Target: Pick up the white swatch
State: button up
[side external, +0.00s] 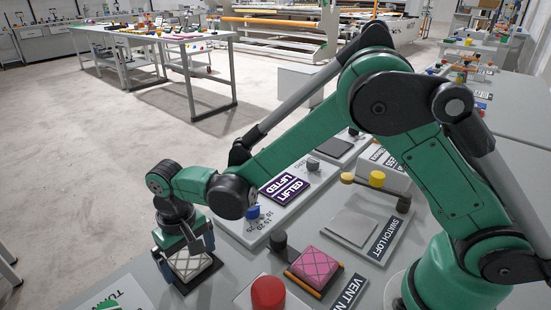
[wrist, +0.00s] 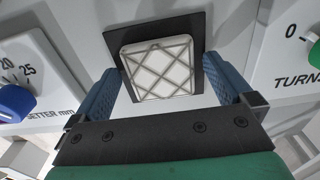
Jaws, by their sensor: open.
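The white swatch (side external: 190,264) is a quilted square with a diamond stitch pattern. It lies on a dark square pad at the front left in the side view. In the wrist view the white swatch (wrist: 158,68) lies on the black pad (wrist: 197,27), seen from above. My gripper (side external: 184,256) is over it, pointing down, with its fingers apart. In the wrist view the blue fingers of my gripper (wrist: 162,75) stand to the left and right of the swatch, with a visible gap on each side. Whether the fingertips reach down to swatch height is unclear.
A pink quilted swatch (side external: 314,266) lies to the right, with a red button (side external: 268,293) before it. A panel with a lit sign (side external: 285,190) and blue knob (side external: 253,212) stands behind. A blue knob (wrist: 14,102) and a TURNS panel (wrist: 290,60) flank the pad.

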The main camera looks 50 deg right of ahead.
jog(key=c, duration=1.1)
jog(key=shift+r, duration=0.1)
